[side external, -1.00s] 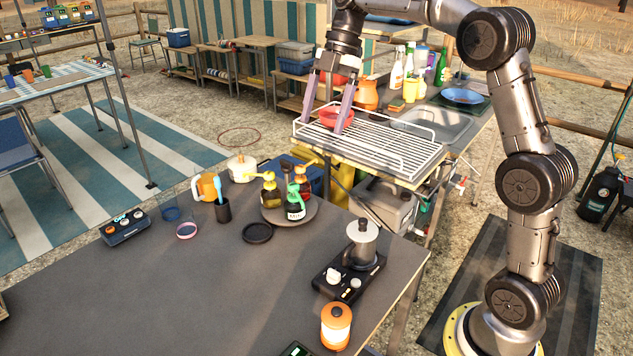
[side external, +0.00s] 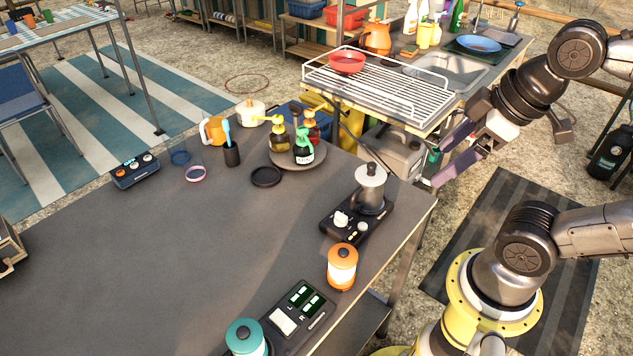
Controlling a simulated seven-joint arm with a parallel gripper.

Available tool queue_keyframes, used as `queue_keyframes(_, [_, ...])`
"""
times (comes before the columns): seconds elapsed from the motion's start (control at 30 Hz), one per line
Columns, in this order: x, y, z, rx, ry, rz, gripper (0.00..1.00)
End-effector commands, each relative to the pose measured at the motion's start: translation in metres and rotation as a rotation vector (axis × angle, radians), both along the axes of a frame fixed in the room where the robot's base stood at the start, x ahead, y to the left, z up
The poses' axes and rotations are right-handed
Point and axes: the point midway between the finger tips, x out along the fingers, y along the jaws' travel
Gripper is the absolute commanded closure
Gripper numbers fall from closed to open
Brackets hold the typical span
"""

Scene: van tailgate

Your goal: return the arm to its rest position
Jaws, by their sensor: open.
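My gripper (side external: 449,161) is open and empty. It hangs in the air beyond the right edge of the dark table, in front of the sink stand. Its two purple-grey fingers are spread apart and point to the left. My arm folds back at the right side, partly out of the picture, above its yellow base. A red bowl (side external: 347,62) sits on the wire drying rack (side external: 385,88), apart from my gripper.
The dark table (side external: 150,270) has a clear middle. A burner with a pot (side external: 370,183), an orange lantern (side external: 342,266) and a teal lantern (side external: 245,338) stand near its right and front edges. Pump bottles stand on a round tray (side external: 312,160).

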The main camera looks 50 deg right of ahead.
Motion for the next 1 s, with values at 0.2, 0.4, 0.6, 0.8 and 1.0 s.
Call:
queue_keyframes(0.2, [0.0067, -0.0045, -0.0083, 0.101, -0.031, -0.242, 0.15])
queue_keyframes(0.4, [0.0075, -0.0044, -0.0076, 0.122, -0.034, -0.279, 0.15])
queue_keyframes(0.6, [0.0075, -0.0044, -0.0076, 0.122, -0.034, -0.279, 0.15])
queue_keyframes(0.8, [0.0075, -0.0044, -0.0076, 0.122, -0.034, -0.279, 0.15])
queue_keyframes(1.0, [0.0075, -0.0044, -0.0076, 0.122, -0.034, -0.279, 0.15])
